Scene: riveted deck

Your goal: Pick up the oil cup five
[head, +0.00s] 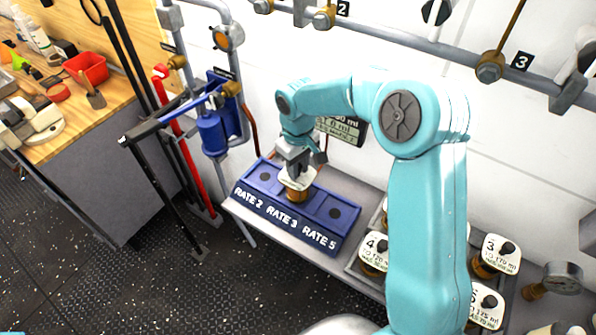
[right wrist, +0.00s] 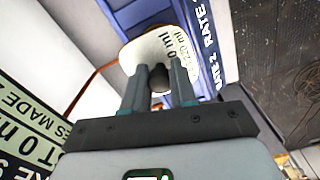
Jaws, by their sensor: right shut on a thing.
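My right gripper (head: 299,166) is shut on the black knob (right wrist: 158,77) of an oil cup with a white lid (right wrist: 150,50) and amber body (head: 297,192). The lid print is partly hidden; I cannot read its number. The cup is upright at the middle RATE 3 place of the blue rack (head: 345,193); I cannot tell whether it is seated or just above. The rack's RATE 2 and RATE 5 places show empty dark spots. White-lidded cups stand at the right: cup 4 (head: 372,259), cup 3 (head: 497,262) and one with an unclear number (head: 486,312). My left gripper is out of view.
My right arm hides part of the cup tray (head: 352,268). A label sign (head: 343,130) is on the wall behind the rack. Pipes and a blue pump (head: 213,133) stand left of the rack. A wooden bench (head: 88,118) is at far left.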

